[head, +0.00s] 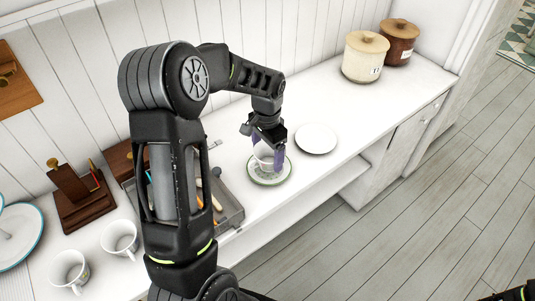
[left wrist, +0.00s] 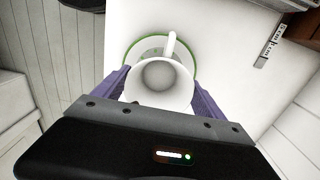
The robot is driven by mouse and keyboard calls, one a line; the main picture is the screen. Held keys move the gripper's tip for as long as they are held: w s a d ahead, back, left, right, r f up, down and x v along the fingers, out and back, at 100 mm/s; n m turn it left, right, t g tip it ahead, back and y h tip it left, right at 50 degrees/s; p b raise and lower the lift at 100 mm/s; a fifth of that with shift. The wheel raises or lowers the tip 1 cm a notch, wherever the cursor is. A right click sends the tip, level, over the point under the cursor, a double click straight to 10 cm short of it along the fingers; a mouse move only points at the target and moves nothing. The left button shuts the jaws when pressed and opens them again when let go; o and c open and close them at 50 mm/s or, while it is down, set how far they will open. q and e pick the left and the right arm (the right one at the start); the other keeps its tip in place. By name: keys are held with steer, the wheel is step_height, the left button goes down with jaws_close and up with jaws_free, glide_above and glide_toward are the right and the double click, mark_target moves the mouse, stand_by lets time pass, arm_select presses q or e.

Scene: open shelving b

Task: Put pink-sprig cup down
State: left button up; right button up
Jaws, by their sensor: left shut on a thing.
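My left gripper (head: 266,147) is shut on a white cup, the pink-sprig cup (head: 264,158), with a purple finger on each side of it. In the left wrist view the cup (left wrist: 168,76) is seen from above, empty, with its handle pointing away from the gripper (left wrist: 160,92). Under the cup is a white saucer with a green rim (head: 254,177), on the white counter. I cannot tell whether the cup touches the saucer. The sprig pattern cannot be made out. My right gripper is not in view; only a dark bit of the arm shows at the lower right corner.
A plain white plate (head: 316,138) lies right of the saucer. A grey tray (head: 231,216) with utensils is to the left, partly behind my arm. Two white cups (head: 70,270) (head: 119,239) stand at the lower left. Two lidded canisters (head: 364,60) (head: 399,45) stand at the far right.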

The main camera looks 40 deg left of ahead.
arm_select(q)
steer(key=shift+f, duration=0.5)
steer(key=shift+f, duration=0.1)
steer(key=shift+f+b, duration=0.3)
steer(key=shift+b, duration=0.05)
steer(key=o, duration=1.5)
steer(key=shift+r, duration=0.1)
step_height(320, 180, up, 13)
steer(key=shift+f, duration=0.2)
